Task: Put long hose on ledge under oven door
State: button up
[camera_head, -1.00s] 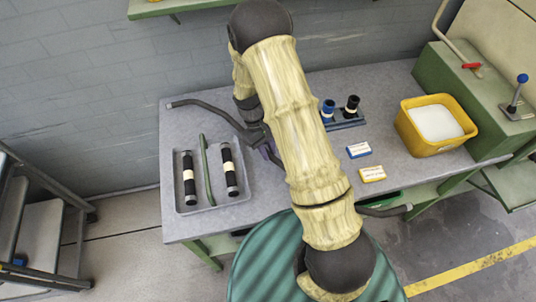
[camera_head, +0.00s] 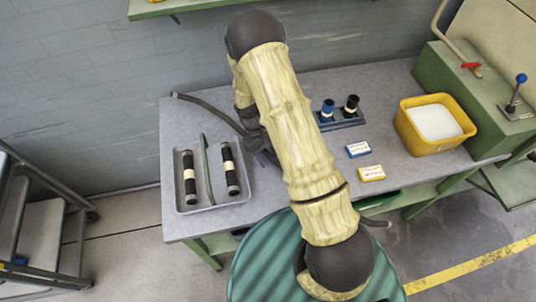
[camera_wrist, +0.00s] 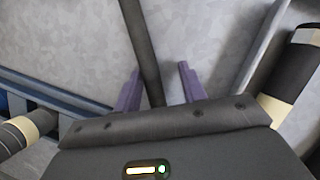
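The long hose (camera_head: 208,107) is dark grey and curved. Its left part lies over the back left of the grey table and runs to the right behind my arm, where it is hidden. A grey end piece (camera_head: 375,222) shows right of my arm near the table's front; I cannot tell whether it is the same hose. In the wrist view the hose (camera_wrist: 140,40) passes between the two purple fingers of my gripper (camera_wrist: 157,82). The fingers stand apart, with a gap between hose and right finger. In the head view my arm mostly hides the gripper. No oven door is clearly identifiable.
A grey tray (camera_head: 211,208) with two black cylinders and a green rod is at the table's left. Right of my arm stand a blue rack (camera_head: 345,123), two small boxes (camera_head: 359,150) and a yellow bin (camera_head: 405,130). A green machine (camera_head: 490,110) is at the right.

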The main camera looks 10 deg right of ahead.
jog(key=shift+r, duration=0.1)
jog(key=b+v, duration=0.2)
jog(key=v, duration=1)
jog(key=shift+b, duration=0.35)
jog(key=shift+d+r, duration=0.1)
jog(key=shift+d, duration=0.05)
